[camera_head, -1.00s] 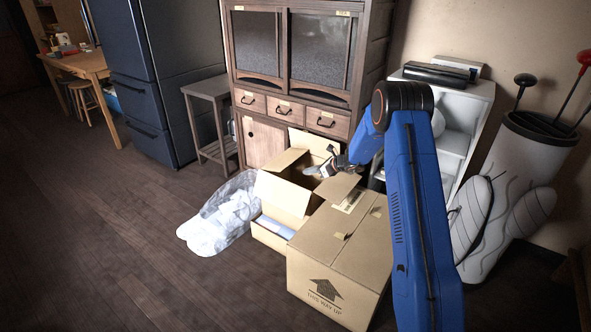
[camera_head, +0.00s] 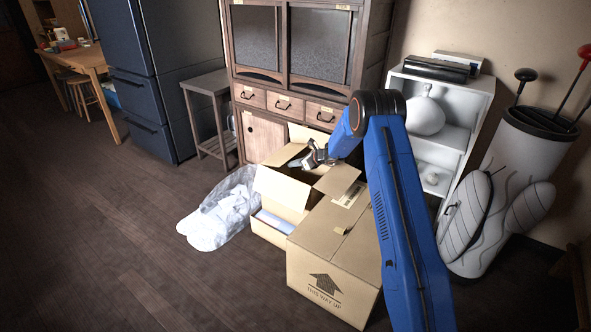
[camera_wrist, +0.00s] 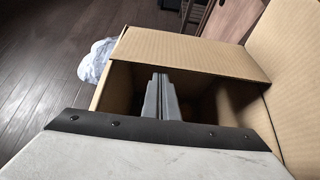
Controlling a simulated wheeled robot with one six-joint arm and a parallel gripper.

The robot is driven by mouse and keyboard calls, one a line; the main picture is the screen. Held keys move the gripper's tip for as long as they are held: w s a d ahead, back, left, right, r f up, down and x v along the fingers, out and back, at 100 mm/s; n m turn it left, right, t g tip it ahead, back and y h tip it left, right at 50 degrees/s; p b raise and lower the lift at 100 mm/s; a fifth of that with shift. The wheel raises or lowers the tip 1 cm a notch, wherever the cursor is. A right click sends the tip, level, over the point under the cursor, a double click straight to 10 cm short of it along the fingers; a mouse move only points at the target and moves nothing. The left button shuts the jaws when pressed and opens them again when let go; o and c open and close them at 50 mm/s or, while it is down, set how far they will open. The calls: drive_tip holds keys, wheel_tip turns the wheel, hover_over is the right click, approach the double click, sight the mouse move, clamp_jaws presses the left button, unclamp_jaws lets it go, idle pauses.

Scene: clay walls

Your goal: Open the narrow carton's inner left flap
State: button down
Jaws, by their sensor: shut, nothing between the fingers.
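The narrow carton (camera_head: 270,235) stands behind a larger closed box, with its top at least partly open. A broad flap (camera_head: 281,192) leans outward at its front left, and another flap (camera_head: 338,180) sticks out on the right. My gripper (camera_head: 297,162) is shut and empty over the carton's back left part. In the wrist view my shut fingers (camera_wrist: 162,80) point over the dark opening toward a cardboard flap (camera_wrist: 195,52) on the far side.
The larger box (camera_head: 335,240) stands close in front. A clear plastic bag (camera_head: 222,212) lies on the floor to the left. A wooden cabinet (camera_head: 262,140) is close behind. A white shelf (camera_head: 450,135) stands at right. Floor at far left is clear.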

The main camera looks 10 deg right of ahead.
drive_tip(key=shift+w+r, duration=0.1)
drive_tip(key=shift+r, duration=0.4)
drive_tip(key=shift+a, duration=0.1)
